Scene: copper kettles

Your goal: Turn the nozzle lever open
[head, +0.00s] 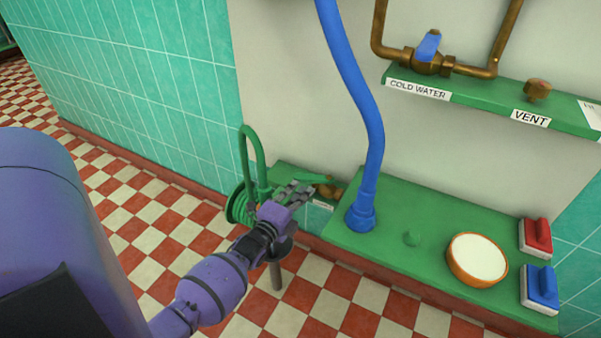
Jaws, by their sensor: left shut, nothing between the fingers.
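My left gripper (297,193) is shut and empty, at the left end of the green ledge. A green lever (318,178) shows just behind and above its fingertips, next to a small brass fitting (335,190). This looks like the nozzle lever; the label below it is too small to read. The gripper hides part of the lever and ledge, and I cannot tell whether the fingers touch the lever. My right gripper is not in view.
A thick blue hose (361,120) rises from the green ledge (400,235) right of the gripper. A bowl (476,259), a red switch (536,237) and a blue switch (541,287) are farther right. Above is a cold water valve (427,57).

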